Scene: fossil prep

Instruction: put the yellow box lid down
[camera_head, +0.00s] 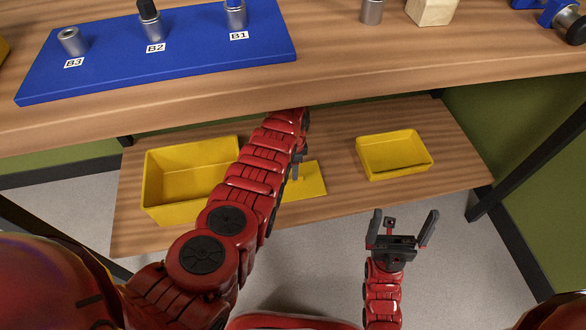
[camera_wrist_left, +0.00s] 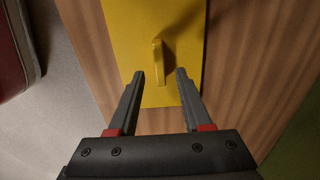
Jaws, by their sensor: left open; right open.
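The yellow box lid (camera_head: 312,185) lies flat on the lower wooden shelf, partly hidden behind my left arm. In the left wrist view the lid (camera_wrist_left: 125,35) shows its small upright yellow handle (camera_wrist_left: 157,62). My left gripper (camera_wrist_left: 160,74) is open, with its two fingertips on either side of the handle in the picture. I see no finger pressing on the handle. In the head view my left gripper (camera_head: 298,160) is mostly hidden by its arm. My right gripper (camera_head: 403,216) is open and empty, in front of the shelf.
A large open yellow box (camera_head: 190,180) stands left of the lid on the lower shelf (camera_head: 335,135), and a smaller yellow box (camera_head: 394,155) stands to the right. The tabletop (camera_head: 340,65) overhangs above, with a blue board (camera_head: 195,60) holding several metal parts. Bare shelf lies around the small box.

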